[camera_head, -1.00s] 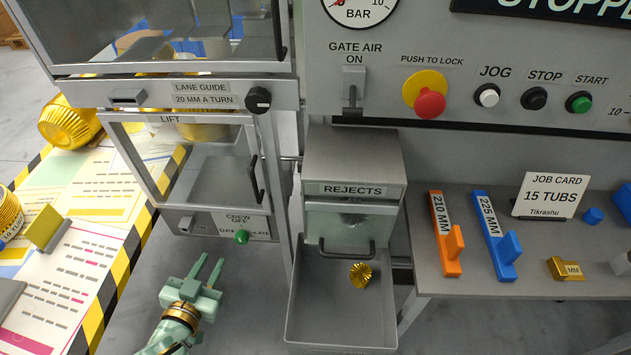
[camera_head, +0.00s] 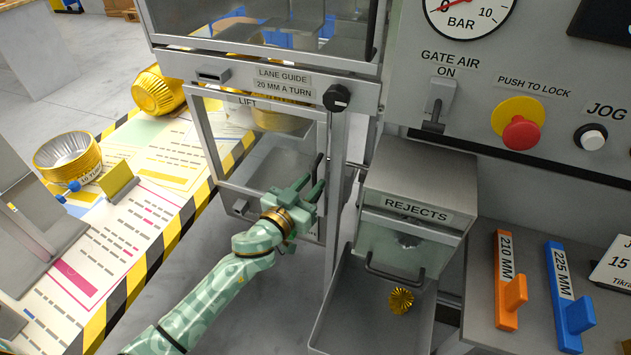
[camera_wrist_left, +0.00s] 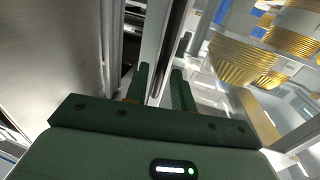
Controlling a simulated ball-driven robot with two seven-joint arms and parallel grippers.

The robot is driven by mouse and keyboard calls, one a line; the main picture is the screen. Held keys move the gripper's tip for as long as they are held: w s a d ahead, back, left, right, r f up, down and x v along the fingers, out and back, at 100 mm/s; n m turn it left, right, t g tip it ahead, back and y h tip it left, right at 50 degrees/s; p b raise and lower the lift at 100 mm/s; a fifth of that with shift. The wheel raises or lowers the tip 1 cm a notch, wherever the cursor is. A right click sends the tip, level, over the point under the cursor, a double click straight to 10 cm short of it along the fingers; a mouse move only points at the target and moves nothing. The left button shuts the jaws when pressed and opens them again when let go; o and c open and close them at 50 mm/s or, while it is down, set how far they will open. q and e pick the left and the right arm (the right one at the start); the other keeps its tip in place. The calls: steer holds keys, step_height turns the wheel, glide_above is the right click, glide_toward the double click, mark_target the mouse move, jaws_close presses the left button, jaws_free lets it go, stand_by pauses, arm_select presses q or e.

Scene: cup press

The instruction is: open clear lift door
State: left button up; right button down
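The clear lift door (camera_head: 262,165) is a see-through panel in a grey frame under the LIFT label. It looks closed. Its dark upright handle (camera_head: 319,166) is at the door's right edge. My left gripper (camera_head: 310,185) is at the handle's lower part, in front of the door. In the left wrist view my left gripper (camera_wrist_left: 160,85) has its fingers apart, with the dark handle bar (camera_wrist_left: 172,50) running between them; I cannot tell whether they touch it. Gold cups (camera_wrist_left: 240,60) show at upper right there. My right gripper is not in view.
The rejects box (camera_head: 415,200) with its open tray (camera_head: 375,325) stands right of the lift. The lane guide knob (camera_head: 337,98) is just above the handle. A striped-edge table (camera_head: 130,270) with papers and gold tubs is at left.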

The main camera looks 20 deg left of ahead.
arm_select(q)
steer(key=shift+x, duration=1.15)
steer(key=shift+c, duration=0.4)
jaws_close()
steer(key=shift+s, duration=0.1)
